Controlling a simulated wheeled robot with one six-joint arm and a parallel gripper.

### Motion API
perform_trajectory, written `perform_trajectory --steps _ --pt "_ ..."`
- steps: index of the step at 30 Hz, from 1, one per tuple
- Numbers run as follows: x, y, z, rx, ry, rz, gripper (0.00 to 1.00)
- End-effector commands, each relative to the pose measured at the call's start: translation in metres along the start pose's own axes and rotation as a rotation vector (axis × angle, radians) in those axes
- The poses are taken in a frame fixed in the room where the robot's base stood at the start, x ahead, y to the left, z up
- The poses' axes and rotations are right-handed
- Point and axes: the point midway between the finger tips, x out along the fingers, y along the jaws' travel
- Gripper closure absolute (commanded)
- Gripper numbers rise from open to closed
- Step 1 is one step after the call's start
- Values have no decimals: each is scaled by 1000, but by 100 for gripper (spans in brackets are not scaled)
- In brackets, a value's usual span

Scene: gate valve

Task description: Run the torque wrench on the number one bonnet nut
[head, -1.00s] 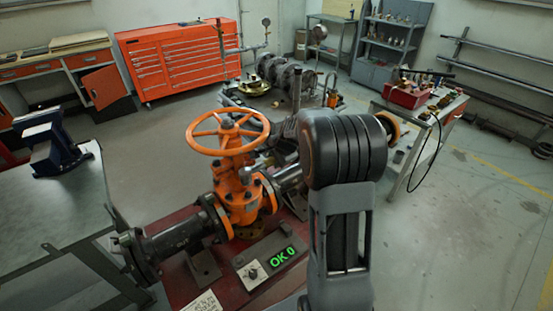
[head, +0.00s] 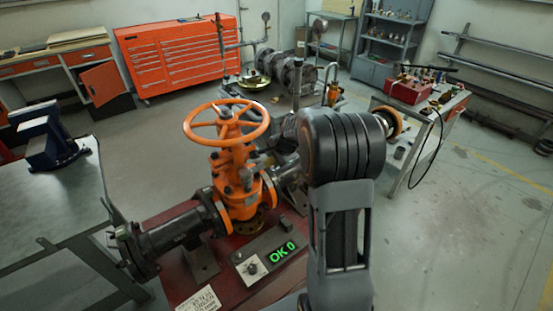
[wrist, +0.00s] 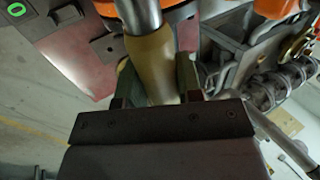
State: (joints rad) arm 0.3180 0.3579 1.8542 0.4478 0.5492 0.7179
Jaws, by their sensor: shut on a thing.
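The gate valve (head: 238,180) has an orange body and an orange handwheel (head: 226,122), and stands on a red bench. In the wrist view my gripper (wrist: 155,82) is shut around the tan handle of the torque wrench (wrist: 152,58). Its metal shaft (wrist: 138,14) runs up out of the top of that view, so the head end is hidden. In the head view my arm covers the gripper and most of the wrench. A small grey upright piece (head: 247,178) shows at the bonnet; I cannot tell whether it is the wrench's socket. The number one nut cannot be told apart.
A display box (head: 278,255) with a knob reads "OK 0" in green, in front of the valve. Black pipe (head: 170,235) runs left from the valve. A bench with a blue vice (head: 48,145) stands left; a side table with a red box (head: 408,90) stands right.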

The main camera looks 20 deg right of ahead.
Motion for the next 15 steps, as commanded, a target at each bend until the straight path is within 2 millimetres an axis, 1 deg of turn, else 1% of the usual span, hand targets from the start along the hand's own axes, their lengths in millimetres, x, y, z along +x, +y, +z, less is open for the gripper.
perform_trajectory --steps 7,15 --pt "-2 -2 0 0 2 -5 100" --pt "3 0 0 0 2 -4 100"
